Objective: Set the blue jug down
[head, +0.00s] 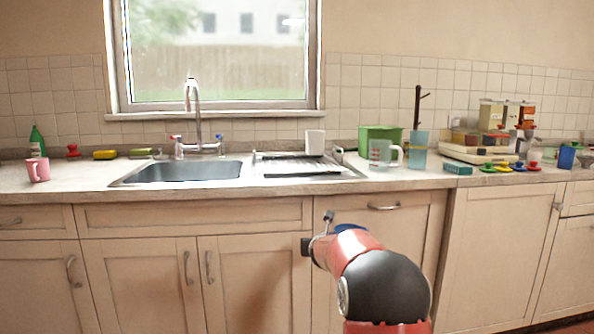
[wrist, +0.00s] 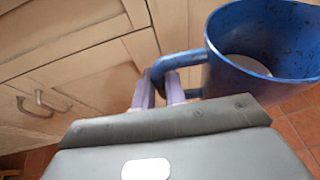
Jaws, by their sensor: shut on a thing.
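The blue jug (wrist: 235,88) shows large at the upper right of the wrist view, its open rim toward the camera. My gripper (wrist: 160,88) is shut on the jug's handle, with its two purple fingers around it. The jug hangs in front of the cabinet doors, above the tiled floor. In the head view only a small blue part of the jug (head: 350,228) shows past my red and black arm, below the counter's front edge. My gripper is mostly hidden there by the arm.
The counter (head: 300,188) runs across the head view. It holds a sink (head: 185,171), a drying rack (head: 290,165), a clear measuring cup (head: 380,153), a green box (head: 380,138) and a pink mug (head: 38,170). Several small items crowd the right end. Bare counter shows along the front.

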